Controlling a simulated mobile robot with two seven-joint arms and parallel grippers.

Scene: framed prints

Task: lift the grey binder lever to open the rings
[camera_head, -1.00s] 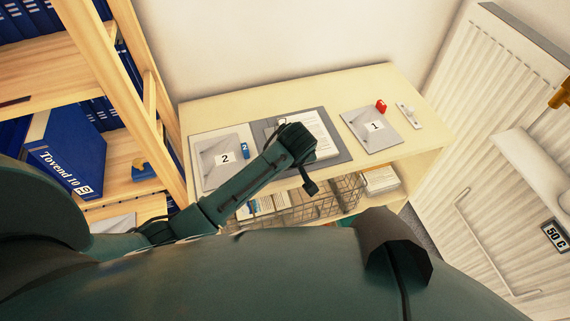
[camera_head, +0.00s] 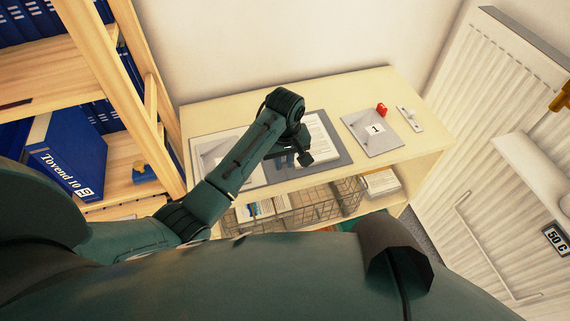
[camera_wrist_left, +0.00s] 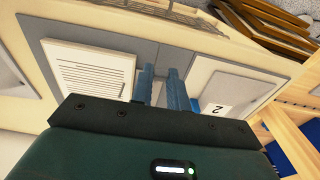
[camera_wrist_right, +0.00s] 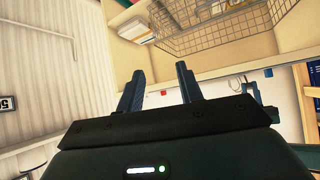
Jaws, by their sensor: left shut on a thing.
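The grey binder (camera_head: 341,152) lies open on the pale shelf top. A stack of white punched sheets (camera_head: 316,135) lies on its right side, and a grey divider sheet (camera_head: 207,152) on its left. In the left wrist view the sheets (camera_wrist_left: 90,70) and the divider marked 2 (camera_wrist_left: 232,92) lie on either side of my fingers. My left gripper (camera_head: 284,160) is down at the binder's middle, its fingers (camera_wrist_left: 161,74) shut on the lever, which they hide. The rings cannot be made out. My right gripper (camera_wrist_right: 158,74) is open and empty, away from the binder.
A grey sheet marked 1 (camera_head: 372,132), a red item (camera_head: 382,109) and a small white and grey item (camera_head: 409,118) lie right of the binder. A wire basket (camera_head: 322,201) stands below. A wooden bookcase (camera_head: 145,110) is left, a radiator (camera_head: 510,110) right.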

